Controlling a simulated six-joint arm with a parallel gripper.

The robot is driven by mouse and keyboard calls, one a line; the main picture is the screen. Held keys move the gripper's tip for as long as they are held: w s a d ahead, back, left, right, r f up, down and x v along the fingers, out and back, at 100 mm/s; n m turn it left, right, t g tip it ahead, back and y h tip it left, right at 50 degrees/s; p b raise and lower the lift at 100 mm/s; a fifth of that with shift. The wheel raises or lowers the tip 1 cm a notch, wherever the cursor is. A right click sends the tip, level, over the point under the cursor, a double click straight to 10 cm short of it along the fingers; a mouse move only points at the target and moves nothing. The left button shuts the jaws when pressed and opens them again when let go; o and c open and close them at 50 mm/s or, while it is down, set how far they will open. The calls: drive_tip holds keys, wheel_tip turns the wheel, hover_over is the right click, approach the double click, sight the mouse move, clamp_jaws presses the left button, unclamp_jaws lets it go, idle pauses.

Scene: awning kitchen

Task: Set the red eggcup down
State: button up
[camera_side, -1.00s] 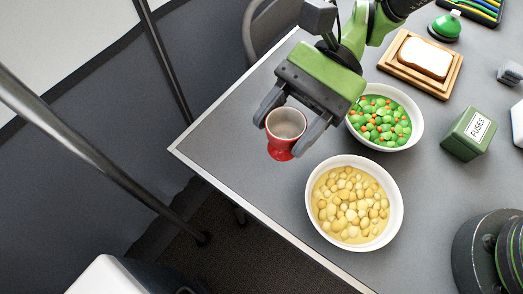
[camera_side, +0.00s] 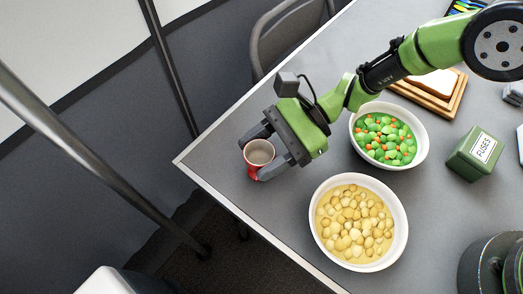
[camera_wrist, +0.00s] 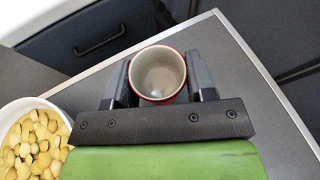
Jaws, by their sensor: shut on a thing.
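The red eggcup (camera_side: 258,157) is held between the fingers of my gripper (camera_side: 267,155), near the table's left corner in the side view. It looks upright, and its pale empty inside faces up. In the wrist view the eggcup (camera_wrist: 158,74) sits between the two dark fingers of my gripper (camera_wrist: 160,82), one on each side. Its foot is hidden, so I cannot tell whether it touches the table.
A bowl of yellow chickpea-like food (camera_side: 357,222) and a bowl of peas and carrots (camera_side: 389,136) stand to the right. A green fuses box (camera_side: 474,153) and a bread board (camera_side: 428,93) lie farther right. The table edge (camera_side: 235,209) is close to the eggcup.

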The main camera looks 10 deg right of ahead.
drive_tip(key=shift+f, duration=0.2)
drive_tip(key=shift+f, duration=0.15)
drive_tip(key=o, duration=0.9)
drive_tip(key=shift+o, duration=0.2)
drive_tip(key=shift+d+r, duration=0.15)
drive_tip(key=shift+r, duration=0.05)
drive_tip(key=v, duration=1.1)
drive_tip(key=shift+w+d+r, duration=0.15)
drive_tip(key=shift+d, duration=0.15)
